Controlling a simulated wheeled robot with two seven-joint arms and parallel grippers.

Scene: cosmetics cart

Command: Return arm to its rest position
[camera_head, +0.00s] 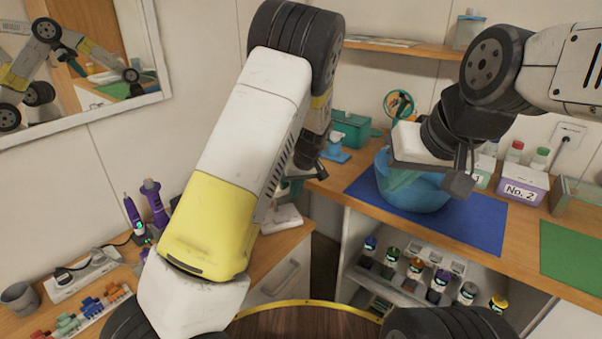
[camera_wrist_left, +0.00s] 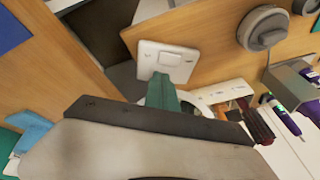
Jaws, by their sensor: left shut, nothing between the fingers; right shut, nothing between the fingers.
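My left arm rises from the lower left of the head view, bends at the top and comes down behind its own forearm. Its gripper (camera_head: 283,187) is mostly hidden there. In the left wrist view its teal fingers (camera_wrist_left: 162,92) are together and empty, in front of a white square device (camera_wrist_left: 166,60) on the wood. That device also shows in the head view (camera_head: 284,218), just below the gripper. My right arm comes in from the upper right. Its gripper (camera_head: 402,182) is shut and empty, with its fingers pointing down at the blue bowl (camera_head: 418,194).
The bowl stands on a blue mat (camera_head: 482,226). A teal box (camera_head: 350,130) and a purple "No. 2" box (camera_head: 522,186) stand nearby. Several small bottles (camera_head: 414,268) fill the shelf below. At the lower left are purple tools (camera_head: 155,203), a power strip (camera_head: 86,276) and a grey cup (camera_head: 20,298).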

